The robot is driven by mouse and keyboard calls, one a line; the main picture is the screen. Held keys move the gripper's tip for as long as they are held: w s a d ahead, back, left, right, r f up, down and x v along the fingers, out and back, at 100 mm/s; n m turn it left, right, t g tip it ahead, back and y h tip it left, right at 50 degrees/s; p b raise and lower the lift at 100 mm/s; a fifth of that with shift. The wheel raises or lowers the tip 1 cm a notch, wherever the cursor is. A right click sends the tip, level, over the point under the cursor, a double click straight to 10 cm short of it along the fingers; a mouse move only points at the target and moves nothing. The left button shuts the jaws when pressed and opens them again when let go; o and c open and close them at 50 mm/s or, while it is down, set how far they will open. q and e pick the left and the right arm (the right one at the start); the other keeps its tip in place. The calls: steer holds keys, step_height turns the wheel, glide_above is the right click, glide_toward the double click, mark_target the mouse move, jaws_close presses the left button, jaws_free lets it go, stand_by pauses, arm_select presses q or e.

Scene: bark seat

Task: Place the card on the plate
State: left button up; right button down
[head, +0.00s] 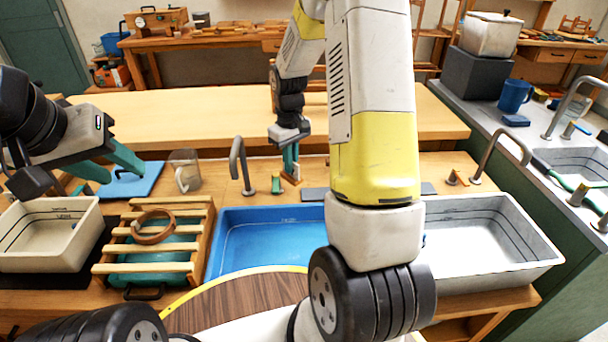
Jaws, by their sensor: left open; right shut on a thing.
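My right gripper (291,165) is shut at the back edge of the counter, behind the blue basin. A small thin brown piece (296,172) shows at its fingertips; it is too small to tell for sure that it is the card. A flat dark grey slab (314,194) lies behind the blue basin, partly hidden by my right arm. I cannot tell which flat thing, if either, is the plate.
A blue basin (262,245) and a grey basin (535,262) sit in front. A slatted wooden rack (150,267) holds a brown ring (153,228). A cream tub (85,240), clear mug (187,172) and tap (238,160) stand nearby.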

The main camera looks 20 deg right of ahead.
steer(key=w+d+f+n, duration=0.2)
steer(key=w+d+n, duration=0.3)
steer(key=d+n, duration=0.5)
steer(key=shift+n, duration=0.3)
step_height(320, 180, down, 10)
steer(key=shift+s+d+f, duration=0.1)
steer(key=shift+s+f, duration=0.05)
steer(key=shift+f, duration=0.1)
steer(key=shift+f, duration=0.15)
steer(key=c, duration=1.6)
jaws_free()
